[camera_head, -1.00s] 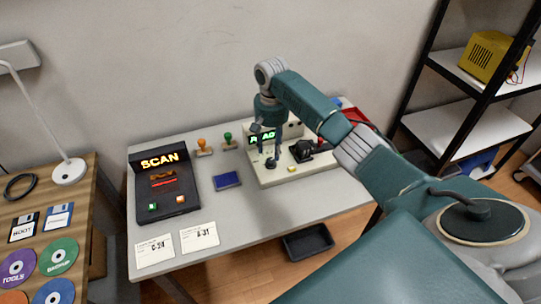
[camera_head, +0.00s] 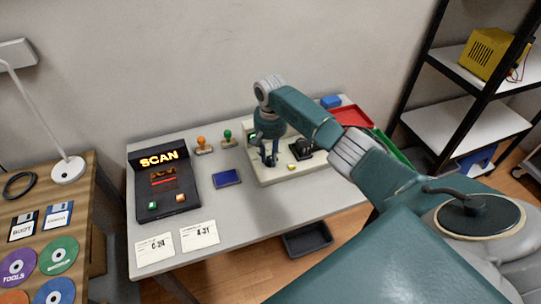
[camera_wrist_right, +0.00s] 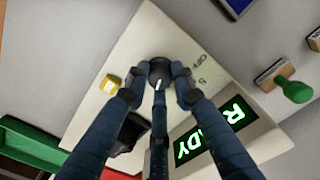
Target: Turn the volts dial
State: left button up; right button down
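The volts dial (camera_wrist_right: 160,70) is a round black knob with a white pointer mark on the light panel of a bench unit (camera_head: 269,180). Printed "OFF" and "5" stand beside it in the right wrist view. My right gripper (camera_wrist_right: 158,84) is at the dial, its dark blue fingers spread on either side of the knob, with a slight gap visible. Whether any finger touches the knob is unclear. In the head view my right gripper (camera_head: 270,160) reaches down onto the unit and hides the dial. My left gripper is not in view.
A green READY display (camera_wrist_right: 208,133), a yellow button (camera_wrist_right: 110,84) and a black rocker-like part (camera_wrist_right: 130,133) lie close to the fingers. A SCAN unit (camera_head: 140,190), stamps (camera_head: 203,146), a blue pad (camera_head: 227,178) and a red tray (camera_head: 350,116) share the table.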

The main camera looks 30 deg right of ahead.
aim_at(270, 158)
jog(key=shift+r+n, duration=0.1)
jog(key=shift+n, duration=0.3)
jog(key=n+p, duration=0.1)
jog(key=n, duration=0.1)
jog(key=shift+n+p, duration=0.35)
jog(key=shift+n, duration=0.05)
jog(key=shift+n+p, duration=0.3)
jog(key=shift+n, duration=0.9)
jog(key=shift+w+n, duration=0.1)
jog(key=shift+n, duration=1.4)
jog(key=c, duration=1.5)
grip_release()
jog(key=shift+o, duration=0.2)
notch_tip(270, 158, up, 12)
